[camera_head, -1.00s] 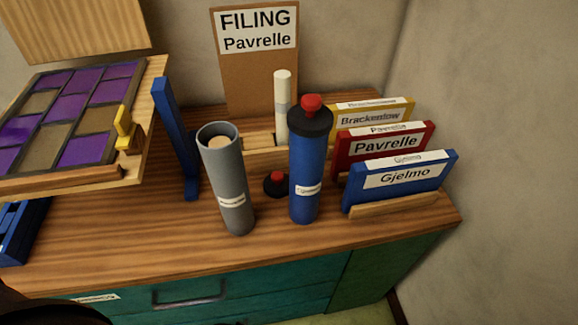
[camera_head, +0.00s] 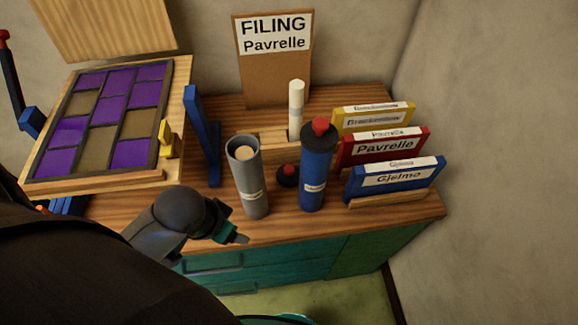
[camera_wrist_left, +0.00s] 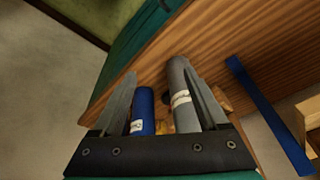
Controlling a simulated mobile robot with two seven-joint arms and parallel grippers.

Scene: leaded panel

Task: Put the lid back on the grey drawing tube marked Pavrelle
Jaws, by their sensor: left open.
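The grey tube (camera_head: 250,190) stands upright on the wooden top, its mouth open with a pale roll inside; its label is too small to read. A small black lid with a red knob (camera_head: 287,176) lies on the top between the grey tube and the blue tube (camera_head: 316,170). The blue tube stands upright with a black, red-knobbed lid on. My left gripper (camera_head: 237,228) is open and empty at the front edge, in front of the grey tube. The left wrist view shows its spread fingers (camera_wrist_left: 160,78) with both tubes beyond. My right gripper is not in view.
Blue, red and yellow folders (camera_head: 385,150) stand in a rack at right. A blue post (camera_head: 203,135) and the tilted purple panel (camera_head: 105,120) are at left.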

